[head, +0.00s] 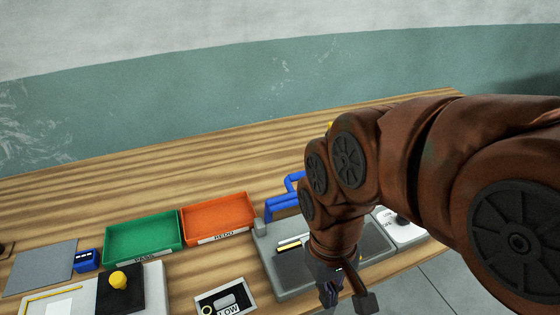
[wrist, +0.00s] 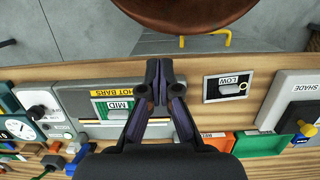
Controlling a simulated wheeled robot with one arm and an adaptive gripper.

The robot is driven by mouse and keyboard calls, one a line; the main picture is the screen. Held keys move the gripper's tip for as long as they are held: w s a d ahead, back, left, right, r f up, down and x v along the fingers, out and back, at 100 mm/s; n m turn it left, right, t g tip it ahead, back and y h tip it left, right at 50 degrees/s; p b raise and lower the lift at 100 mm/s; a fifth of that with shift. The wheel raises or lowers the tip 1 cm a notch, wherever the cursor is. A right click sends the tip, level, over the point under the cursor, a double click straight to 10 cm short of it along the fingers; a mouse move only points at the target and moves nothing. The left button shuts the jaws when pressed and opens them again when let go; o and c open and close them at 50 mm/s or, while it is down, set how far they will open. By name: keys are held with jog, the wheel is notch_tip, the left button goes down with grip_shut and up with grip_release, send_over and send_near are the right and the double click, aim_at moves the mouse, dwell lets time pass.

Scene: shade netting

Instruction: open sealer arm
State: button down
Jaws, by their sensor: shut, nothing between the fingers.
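The sealer is a grey flat unit (head: 290,285) on the wooden bench, partly hidden behind my arm. A blue bar frame (head: 283,203) stands at its back left; I take it for the sealer arm, and cannot tell how far it is raised. In the wrist view the sealer's grey plate (wrist: 72,98) carries a "HOT BARS" label and a green-striped "MID" card (wrist: 118,110). My gripper (head: 329,295) is over the sealer's front area; in the wrist view its fingertips (wrist: 160,82) are together and empty, at the plate's edge. No contact with the blue bar shows.
A green PASS tray (head: 107,246) and an orange REDO tray (head: 186,224) lie left of the sealer. A black block with a yellow knob (head: 119,280) is further left. A white dial unit (head: 405,233) stands right.

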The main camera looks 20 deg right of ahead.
jog(key=w+d+r+p, duration=0.2)
jog(key=w+r, duration=0.2)
jog(key=w, duration=0.7)
jog(key=w+d+r+p, duration=0.2)
jog(key=w+r, duration=0.1)
jog(key=w, duration=0.8)
jog(key=w+d+r+p, duration=0.15)
jog(key=w+r, duration=0.25)
jog(key=w, duration=0.7)
jog(key=w+d+f+g+p, duration=0.1)
jog(key=w+d+f, duration=0.1)
jog(key=w+d, duration=0.45)
jog(key=s+a+b+x, duration=0.1)
jog(key=b+x, duration=0.4)
jog(key=x, duration=0.5)
jog(key=shift+s+b, duration=0.3)
jog(key=shift+s, duration=0.1)
jog(key=shift+f, duration=0.1)
jog(key=shift+s+b, duration=0.25)
jog(key=shift+b, duration=0.35)
